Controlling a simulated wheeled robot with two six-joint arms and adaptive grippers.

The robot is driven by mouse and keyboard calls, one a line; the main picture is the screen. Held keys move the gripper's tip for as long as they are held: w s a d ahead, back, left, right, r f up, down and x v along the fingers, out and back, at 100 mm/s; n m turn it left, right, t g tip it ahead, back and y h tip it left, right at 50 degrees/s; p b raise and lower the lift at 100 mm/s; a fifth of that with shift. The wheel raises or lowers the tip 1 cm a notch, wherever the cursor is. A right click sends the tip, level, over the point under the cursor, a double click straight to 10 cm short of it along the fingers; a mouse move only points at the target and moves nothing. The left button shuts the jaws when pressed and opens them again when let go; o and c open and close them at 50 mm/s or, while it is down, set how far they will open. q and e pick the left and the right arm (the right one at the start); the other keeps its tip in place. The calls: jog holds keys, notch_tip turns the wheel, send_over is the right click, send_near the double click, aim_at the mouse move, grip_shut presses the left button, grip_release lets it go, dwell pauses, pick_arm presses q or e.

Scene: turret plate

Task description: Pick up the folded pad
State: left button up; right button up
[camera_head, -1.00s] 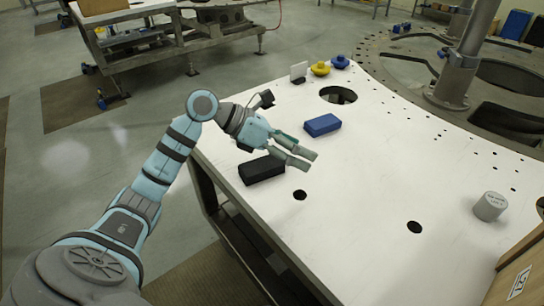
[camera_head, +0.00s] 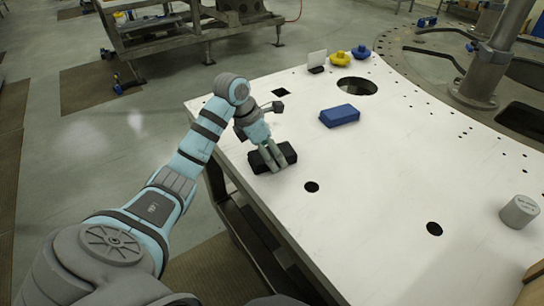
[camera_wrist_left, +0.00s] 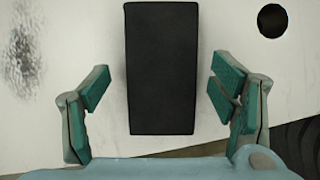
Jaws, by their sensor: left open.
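A black rectangular block (camera_head: 257,161), which looks like the folded pad, lies flat near the left edge of the white table. My left gripper (camera_head: 272,166) points down over it, its fingers hiding part of it in the head view. In the left wrist view the black block (camera_wrist_left: 161,60) lies lengthwise between the open fingers. There is a gap on each side, and neither finger touches it. I cannot tell exactly how high the fingertips are. A blue block (camera_head: 340,115) lies farther back to the right. My right gripper is not in view.
The white table (camera_head: 370,200) has round holes (camera_head: 312,187) and a large opening (camera_head: 357,86). A grey cylinder (camera_head: 519,211) stands at the right. Yellow (camera_head: 340,58) and blue (camera_head: 361,52) pieces and a small white card (camera_head: 317,59) stand at the back. The table's middle is clear.

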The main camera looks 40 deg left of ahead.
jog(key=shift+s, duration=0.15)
pick_arm(q)
jog(key=c, duration=1.3)
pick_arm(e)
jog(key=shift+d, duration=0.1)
pick_arm(q)
jog(key=shift+o, duration=0.2)
jog(key=shift+r, duration=0.1)
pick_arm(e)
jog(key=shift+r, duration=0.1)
